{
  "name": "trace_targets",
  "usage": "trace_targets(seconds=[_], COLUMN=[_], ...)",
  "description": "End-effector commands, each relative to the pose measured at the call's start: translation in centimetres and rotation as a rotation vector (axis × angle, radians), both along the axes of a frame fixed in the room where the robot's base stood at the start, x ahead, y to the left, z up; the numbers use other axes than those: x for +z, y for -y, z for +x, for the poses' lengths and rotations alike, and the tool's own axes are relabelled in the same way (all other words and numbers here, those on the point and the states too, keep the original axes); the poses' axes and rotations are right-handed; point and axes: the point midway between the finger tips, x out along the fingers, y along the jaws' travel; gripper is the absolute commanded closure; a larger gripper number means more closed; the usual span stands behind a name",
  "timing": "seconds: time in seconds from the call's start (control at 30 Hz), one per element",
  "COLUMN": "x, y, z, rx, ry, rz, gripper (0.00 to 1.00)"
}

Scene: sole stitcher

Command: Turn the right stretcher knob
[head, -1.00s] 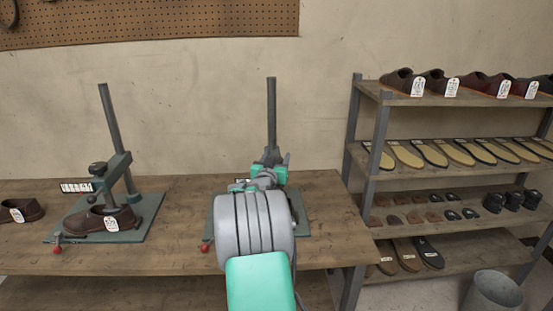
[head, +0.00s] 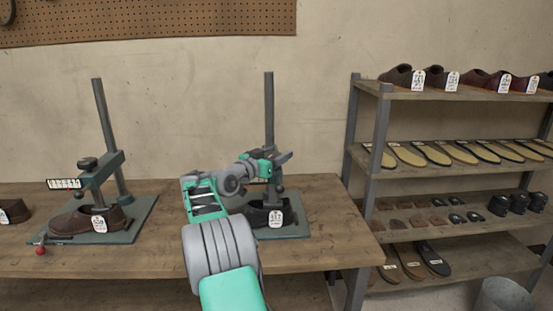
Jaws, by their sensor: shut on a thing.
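The right stretcher stands on the workbench, with an upright grey post (head: 269,105) and a flat base plate (head: 296,229). A dark shoe (head: 257,217) with a white tag sits on the plate under it. My gripper (head: 280,157) is at the upper part of this stretcher, just in front of the post. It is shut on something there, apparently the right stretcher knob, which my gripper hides. My arm comes in from the bottom and covers the front left of the plate.
The left stretcher (head: 112,168) holds a brown shoe (head: 88,222), with its dark knob (head: 87,163) in plain view. The workbench (head: 168,258) has bare wood between the stretchers. A shelf rack (head: 383,130) of shoes and soles stands right, with a bin (head: 504,297) below.

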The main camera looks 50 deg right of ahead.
Motion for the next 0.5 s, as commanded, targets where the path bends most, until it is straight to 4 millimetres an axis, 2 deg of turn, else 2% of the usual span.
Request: trace_targets(seconds=[0.17, 0.2, 0.43, 0.5], x=[0.05, 0.05, 0.02, 0.01], y=[0.01, 0.01, 0.02, 0.02], z=[0.00, 0.00, 0.00, 0.00], rx=[0.002, 0.002, 0.002, 0.002], ry=[0.000, 0.000, 0.000, 0.000], rz=[0.000, 0.000, 0.000, 0.000], gripper=[0.85, 0.42, 0.23, 0.23])
